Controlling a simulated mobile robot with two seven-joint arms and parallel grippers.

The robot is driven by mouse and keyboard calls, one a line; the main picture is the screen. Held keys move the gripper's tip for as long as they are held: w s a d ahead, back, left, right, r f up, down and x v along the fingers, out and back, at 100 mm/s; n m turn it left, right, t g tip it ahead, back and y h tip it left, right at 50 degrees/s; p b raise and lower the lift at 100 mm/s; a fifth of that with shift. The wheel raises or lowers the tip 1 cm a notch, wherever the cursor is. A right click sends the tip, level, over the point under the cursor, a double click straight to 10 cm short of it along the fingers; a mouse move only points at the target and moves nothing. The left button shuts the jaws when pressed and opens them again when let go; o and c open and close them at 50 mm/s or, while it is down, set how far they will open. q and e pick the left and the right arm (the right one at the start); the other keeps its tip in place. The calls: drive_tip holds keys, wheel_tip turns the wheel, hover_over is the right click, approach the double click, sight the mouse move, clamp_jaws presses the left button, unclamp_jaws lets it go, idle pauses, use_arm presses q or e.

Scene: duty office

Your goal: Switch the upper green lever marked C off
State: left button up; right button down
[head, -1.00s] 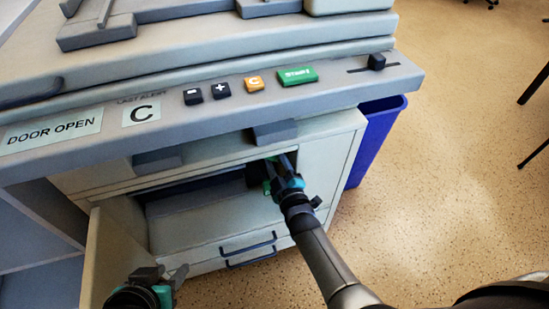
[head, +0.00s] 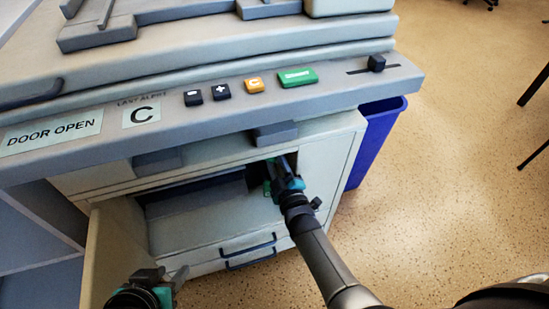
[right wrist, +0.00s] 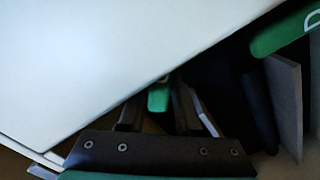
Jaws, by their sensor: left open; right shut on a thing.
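The copier's front door (head: 112,250) stands open at the left. My right gripper (head: 270,175) reaches into the dark opening at its right end. In the right wrist view a green lever piece (right wrist: 158,97) sits between the two fingers of my right gripper (right wrist: 160,100), which is shut on it. No letter on this piece can be read. A second green part (right wrist: 285,32) with a partly cut-off pale mark shows at the upper right of that view. My left gripper (head: 168,280) is open and empty by the door's lower edge.
The panel above carries a "DOOR OPEN" display (head: 52,132), a "LAST ALERT C" display (head: 141,113) and several buttons, including a green one (head: 298,77). A drawer (head: 215,258) lies below the opening.

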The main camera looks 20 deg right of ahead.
drive_tip(key=m, duration=0.3)
drive_tip(key=shift+a+f+m, duration=0.3)
drive_tip(key=shift+a+f, duration=0.05)
drive_tip(key=m, duration=0.3)
drive_tip(key=shift+a+f, duration=0.15)
drive_tip(key=shift+a, duration=0.25)
use_arm(q)
drive_tip(key=shift+s+a+r, duration=0.15)
drive_tip(key=shift+a+r, duration=0.05)
drive_tip(key=shift+a, duration=0.1)
use_arm(e)
drive_tip(key=shift+s+a+m, duration=0.1)
drive_tip(key=shift+a+m, duration=0.05)
drive_tip(key=shift+m, duration=0.65)
drive_tip(key=shift+a+m, duration=0.15)
drive_tip(key=shift+m, duration=0.65)
drive_tip(key=c, duration=0.9)
unclamp_jaws()
use_arm(q)
drive_tip(key=shift+s+f, duration=0.1)
drive_tip(key=shift+s+g, duration=0.15)
drive_tip(key=shift+g, duration=0.15)
use_arm(e)
drive_tip(key=shift+s, duration=0.1)
